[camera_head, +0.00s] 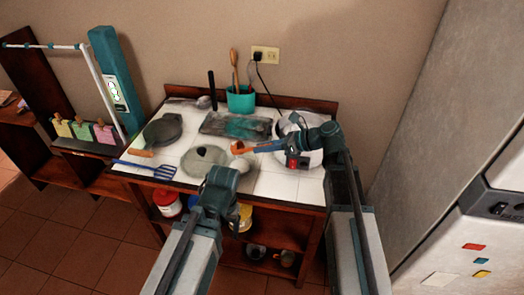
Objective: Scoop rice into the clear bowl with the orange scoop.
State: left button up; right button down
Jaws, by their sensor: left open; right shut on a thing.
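My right gripper (287,146) is shut on the scoop and holds it above the right half of the white worktop. The scoop has an orange head (239,147) pointing left and a blue handle (265,147). A see-through greyish round shape, which looks like the clear bowl (203,158), stands left of the scoop head. A small pale rounded thing (241,165) is just below the scoop head; I cannot tell if it is rice. My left gripper (221,179) is open at the table's front edge, in front of the bowl. No rice is clearly distinguishable.
A round pale pot (311,157) is partly hidden behind my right arm. A teal utensil holder (240,102), grey tray (236,125), dark pan (163,129) and blue spatula (146,169) share the worktop. Shelves with jars (167,202) are below. A fridge (440,150) is at right.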

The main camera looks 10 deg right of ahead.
jog(key=shift+s+d+f+t+y+b, duration=0.15)
jog(key=shift+f+t+y+b, duration=0.2)
jog(key=shift+b, duration=0.45)
jog(key=shift+s+d+f+t+y+b, duration=0.15)
jog(key=shift+f+b, duration=0.3)
jog(key=shift+b, duration=0.3)
jog(key=shift+s+d+f+y+b, duration=0.15)
jog(key=shift+y+b, duration=0.25)
jog(key=shift+b, duration=0.45)
jog(key=shift+r+p, duration=0.35)
jog(key=shift+p, duration=0.15)
jog(key=w+a+r+g+h+p, duration=0.3)
jog(key=a+r+g+h+p, duration=0.1)
jog(key=p, duration=0.9)
jog(key=w+a+r+n+g+h+p, duration=0.1)
jog(key=w+a+r+g+h+p, duration=0.2)
jog(key=p, duration=1)
jog(key=shift+w+a+r+n+g+h, duration=0.35)
jog(key=shift+a+r+h, duration=0.75)
jog(key=shift+r+h, duration=1.3)
jog(key=shift+f+h, duration=0.5)
jog(key=shift+f, duration=0.05)
